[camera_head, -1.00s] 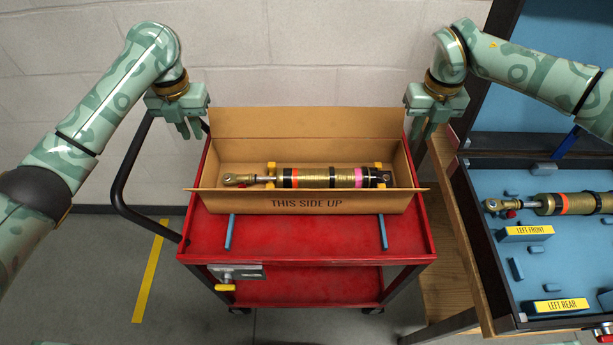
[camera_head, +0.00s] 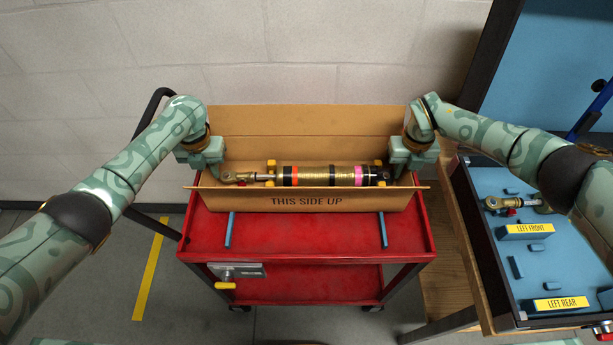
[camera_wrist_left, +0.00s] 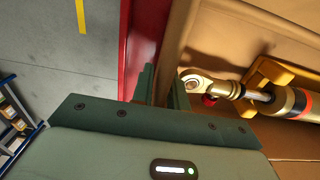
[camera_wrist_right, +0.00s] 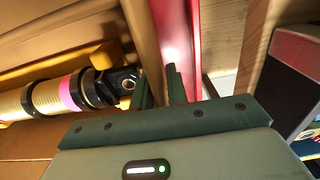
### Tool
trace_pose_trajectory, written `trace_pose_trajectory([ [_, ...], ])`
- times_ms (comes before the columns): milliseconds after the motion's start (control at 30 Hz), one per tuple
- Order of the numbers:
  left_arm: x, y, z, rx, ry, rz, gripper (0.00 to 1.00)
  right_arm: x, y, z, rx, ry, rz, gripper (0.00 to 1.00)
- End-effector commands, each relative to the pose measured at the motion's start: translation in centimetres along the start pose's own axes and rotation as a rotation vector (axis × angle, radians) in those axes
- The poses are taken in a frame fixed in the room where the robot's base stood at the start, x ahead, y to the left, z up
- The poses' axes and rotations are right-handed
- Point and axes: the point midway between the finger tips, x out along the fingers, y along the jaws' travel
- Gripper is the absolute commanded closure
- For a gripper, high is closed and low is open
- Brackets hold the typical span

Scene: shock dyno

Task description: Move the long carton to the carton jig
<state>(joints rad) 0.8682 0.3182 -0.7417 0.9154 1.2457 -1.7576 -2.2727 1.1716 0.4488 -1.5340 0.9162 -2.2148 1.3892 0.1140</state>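The long carton (camera_head: 240,197) is an open brown box marked THIS SIDE UP, on top of the red cart (camera_head: 300,236). A gold shock absorber (camera_head: 320,176) with orange and pink bands lies in it on yellow supports. My left gripper (camera_wrist_left: 162,90) is at the carton's left end wall, one finger on each side. My right gripper (camera_wrist_right: 160,88) straddles the right end wall the same way. The wall nearly fills each finger gap; firm contact cannot be made out. The head view hides both sets of fingertips. I cannot identify the carton jig.
Two blue bars (camera_head: 383,231) lie on the cart top in front of the carton. On the right, a wooden bench (camera_head: 440,259) holds a blue-lined case with labels LEFT FRONT (camera_head: 527,230) and LEFT REAR (camera_head: 561,304). A grey wall stands behind the cart.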

Motion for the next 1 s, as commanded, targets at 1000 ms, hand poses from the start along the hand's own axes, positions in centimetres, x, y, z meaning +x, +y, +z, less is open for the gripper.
trace_pose_trajectory([
  [1000,0.03,-0.01,0.15,0.0,-0.007,0.0,1.0,0.04,-0.02,0.14,0.001,-0.006,0.001,1.0],
])
